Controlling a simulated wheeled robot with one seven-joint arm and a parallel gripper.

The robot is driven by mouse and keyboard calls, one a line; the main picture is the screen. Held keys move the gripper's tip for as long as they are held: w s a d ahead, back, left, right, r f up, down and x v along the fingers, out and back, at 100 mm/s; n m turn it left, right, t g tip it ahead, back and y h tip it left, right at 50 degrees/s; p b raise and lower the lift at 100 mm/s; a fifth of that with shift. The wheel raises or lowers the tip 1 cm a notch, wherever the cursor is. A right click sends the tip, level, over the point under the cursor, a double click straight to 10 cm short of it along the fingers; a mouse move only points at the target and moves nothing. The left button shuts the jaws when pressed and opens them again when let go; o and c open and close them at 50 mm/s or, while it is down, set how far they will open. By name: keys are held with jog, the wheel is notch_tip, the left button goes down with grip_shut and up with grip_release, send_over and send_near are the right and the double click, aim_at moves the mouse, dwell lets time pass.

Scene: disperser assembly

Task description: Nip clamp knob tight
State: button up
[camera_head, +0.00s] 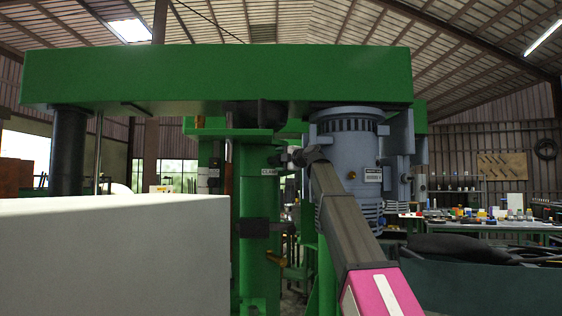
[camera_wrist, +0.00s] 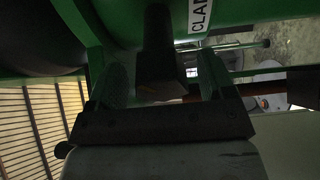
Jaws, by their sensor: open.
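The clamp knob (camera_wrist: 158,60) is a dark, blocky piece on the green column, beside a white label reading "CLA…" (camera_wrist: 199,14). In the wrist view it stands between the two fingers of my gripper (camera_wrist: 161,68). The fingers are apart, one on each side of the knob, with a visible gap; I cannot tell whether either touches it. In the head view my gripper (camera_head: 284,158) is at the green column (camera_head: 257,205), just above the clamp label (camera_head: 268,171). The knob is hard to make out there, small and dark against the gripper.
A green overhead beam (camera_head: 215,78) spans above the column. A grey motor (camera_head: 347,150) hangs right of the gripper, close to my arm. A dark bracket (camera_head: 262,227) sits lower on the column. Benches with small items (camera_head: 490,222) stand far right.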

jog(key=c, duration=0.9)
jog(key=shift+o, duration=0.2)
jog(key=shift+m, duration=0.5)
jog(key=m+t, duration=0.1)
jog(key=m, duration=0.6)
jog(key=m+t, duration=0.1)
jog(key=m, duration=0.2)
jog(key=shift+t, duration=0.3)
jog(key=m+t, duration=0.1)
jog(key=m, duration=0.3)
jog(key=shift+h, duration=0.3)
jog(key=m+t, duration=0.1)
jog(key=m, duration=0.4)
jog(key=shift+f+h, duration=0.1)
jog(key=shift+h, duration=0.3)
jog(key=m+h, duration=0.1)
jog(key=m, duration=0.3)
jog(key=m+t+h, duration=0.1)
jog(key=m, duration=0.2)
jog(key=shift+m, duration=0.4)
